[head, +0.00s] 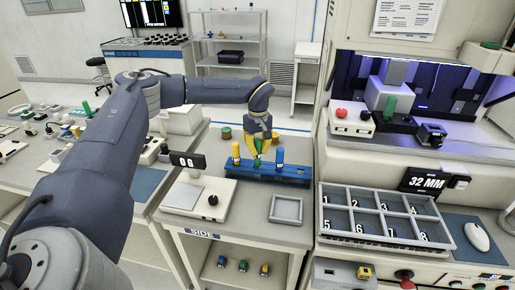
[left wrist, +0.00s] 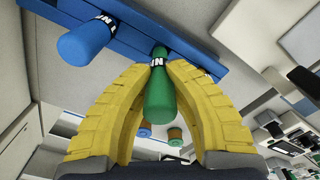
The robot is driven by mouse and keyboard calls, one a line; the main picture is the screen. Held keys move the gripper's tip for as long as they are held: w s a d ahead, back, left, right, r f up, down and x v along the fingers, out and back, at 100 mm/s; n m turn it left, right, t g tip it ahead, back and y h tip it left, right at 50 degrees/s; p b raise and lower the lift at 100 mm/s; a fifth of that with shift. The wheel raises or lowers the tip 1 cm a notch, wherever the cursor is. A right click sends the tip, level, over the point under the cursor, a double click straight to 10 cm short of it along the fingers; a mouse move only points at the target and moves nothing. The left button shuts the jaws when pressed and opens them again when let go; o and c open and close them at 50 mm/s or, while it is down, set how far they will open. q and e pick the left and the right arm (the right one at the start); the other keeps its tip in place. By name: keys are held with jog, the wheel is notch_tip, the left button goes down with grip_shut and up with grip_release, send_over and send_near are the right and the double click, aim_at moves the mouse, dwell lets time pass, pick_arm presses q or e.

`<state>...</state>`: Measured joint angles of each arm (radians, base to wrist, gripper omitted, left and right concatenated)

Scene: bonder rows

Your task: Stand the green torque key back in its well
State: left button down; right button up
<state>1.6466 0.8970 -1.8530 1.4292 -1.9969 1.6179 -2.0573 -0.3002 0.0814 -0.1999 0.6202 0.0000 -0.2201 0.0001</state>
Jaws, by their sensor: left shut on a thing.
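The green torque key (left wrist: 158,95) is held between the yellow fingers of my left gripper (head: 259,147). In the left wrist view its dark lettered band and narrower green end point at the blue rack (left wrist: 190,45). In the head view the key (head: 257,162) is over the middle of the blue rack (head: 290,179); I cannot tell whether its tip has entered a well. A yellow key (head: 236,152) stands in the rack to the left, and a blue key (head: 280,157) to the right. The left gripper is shut on the green key. My right gripper is not in view.
A device with a black knob (head: 213,200) and a display reading 06 (head: 187,160) are left of the rack. An empty grey tray (head: 287,210) lies in front. A numbered compartment tray (head: 350,242) is at right. Two round pots (head: 226,132) are behind.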

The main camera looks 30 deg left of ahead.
pick_arm(q)
jog(key=shift+f, duration=1.4)
jog(key=c, duration=1.4)
grip_release()
jog(key=shift+o, duration=0.2)
notch_tip(320, 180, up, 12)
jog(key=shift+s+d, duration=0.1)
